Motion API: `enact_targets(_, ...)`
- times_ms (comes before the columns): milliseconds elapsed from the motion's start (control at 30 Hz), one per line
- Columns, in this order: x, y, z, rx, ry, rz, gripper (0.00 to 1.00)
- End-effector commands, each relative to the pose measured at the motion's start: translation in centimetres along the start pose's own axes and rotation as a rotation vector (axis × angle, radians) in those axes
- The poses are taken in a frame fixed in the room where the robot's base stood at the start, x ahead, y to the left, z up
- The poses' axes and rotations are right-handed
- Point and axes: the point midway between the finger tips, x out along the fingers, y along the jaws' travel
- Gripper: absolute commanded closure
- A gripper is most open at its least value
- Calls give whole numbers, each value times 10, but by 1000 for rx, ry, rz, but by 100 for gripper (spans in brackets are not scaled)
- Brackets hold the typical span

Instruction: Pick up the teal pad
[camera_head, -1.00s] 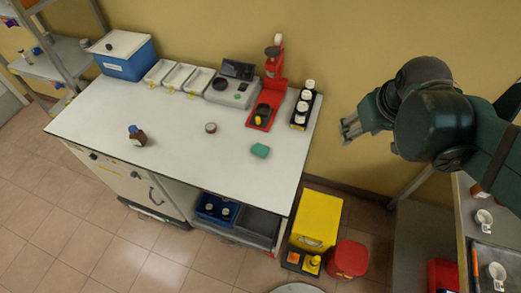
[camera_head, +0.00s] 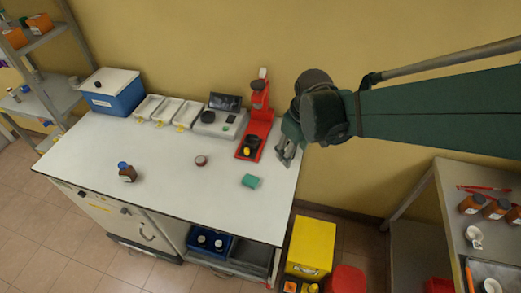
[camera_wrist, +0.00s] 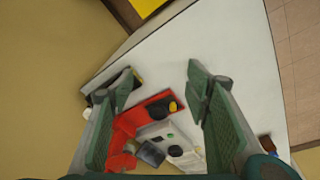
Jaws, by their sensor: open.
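The teal pad (camera_head: 250,181) is a small block lying flat on the white table (camera_head: 215,210), right of its middle in the head view. I cannot make it out in the wrist view, where a finger may cover it. My gripper (camera_head: 285,158) is above the table's right edge, up and to the right of the pad and apart from it. In the wrist view my gripper (camera_wrist: 163,82) has its two fingers wide apart with nothing between them.
A red stand (camera_head: 257,130) rises behind the pad, near my gripper. A grey device (camera_head: 217,120), white trays (camera_head: 165,109) and a blue box (camera_head: 112,92) line the back. The table front is clear.

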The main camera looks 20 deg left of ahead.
Motion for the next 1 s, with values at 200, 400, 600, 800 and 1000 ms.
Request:
enact_targets(200,28,-23,-29,-102,-37,-30,52)
enact_targets(400,55,-46,-51,-192,-70,-56,52)
enact_targets(600,83,-72,-70,-285,-102,-82,52)
enact_targets(800,110,-96,-84,-364,-131,-106,52)
enact_targets(1000,125,-110,-91,-409,-147,-119,52)
